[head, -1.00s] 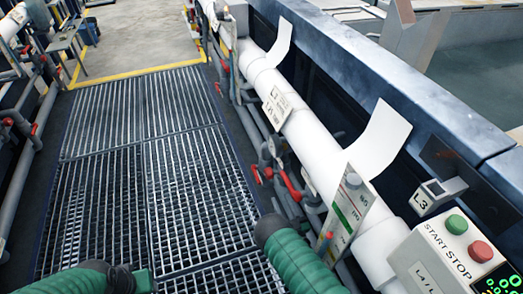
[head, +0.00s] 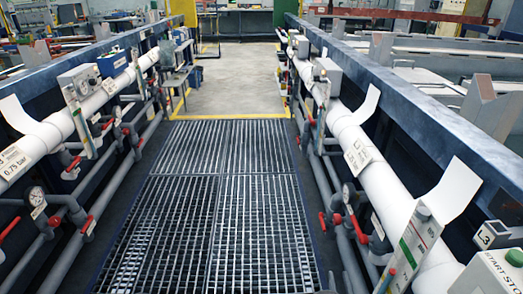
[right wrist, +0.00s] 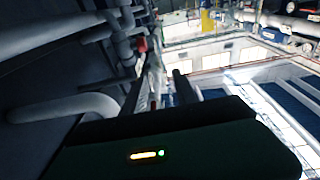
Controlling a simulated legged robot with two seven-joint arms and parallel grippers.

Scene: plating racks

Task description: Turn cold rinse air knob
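Several red-handled valves sit on the grey pipes along both sides of the walkway. On the right, a red handle (head: 357,229) is beside a round gauge (head: 347,193). I cannot read which one is the cold rinse air knob. In the right wrist view, my dark green wrist housing fills the bottom, with dark prongs beyond it; I cannot tell whether the gripper is open. A red fitting (right wrist: 141,45) shows on a pipe there. My left gripper is not in view.
A metal grating walkway (head: 220,190) runs clear ahead between thick white pipes (head: 395,200). A control box with a green button (head: 514,257) stands at the lower right. Dark blue tank walls (head: 400,110) rise outside the pipes.

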